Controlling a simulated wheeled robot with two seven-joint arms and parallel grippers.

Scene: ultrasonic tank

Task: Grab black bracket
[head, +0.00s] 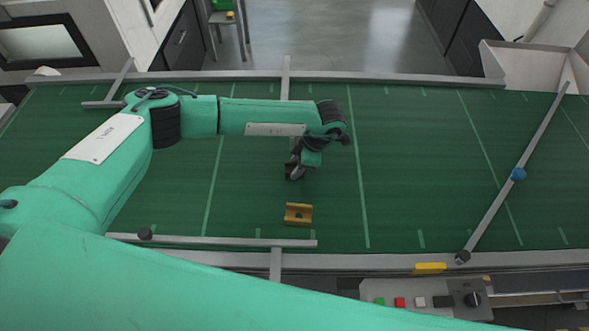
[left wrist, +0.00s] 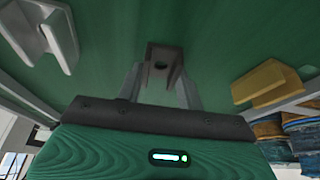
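The black bracket (left wrist: 162,62) shows in the left wrist view, between the two grey fingers of my left gripper (left wrist: 160,84). The fingers stand close along both its sides; whether they press on it I cannot tell. In the head view my left gripper (head: 296,171) points down low over the green belt, with a dark shape at its fingers that is too small to make out. My right gripper is not in view.
A yellow bracket (head: 298,214) lies on the green belt (head: 420,170), nearer than my left gripper. A light grey bracket (left wrist: 45,35) shows in the left wrist view. A slanted rail (head: 497,200) with a blue knob crosses the belt at right. The belt between is clear.

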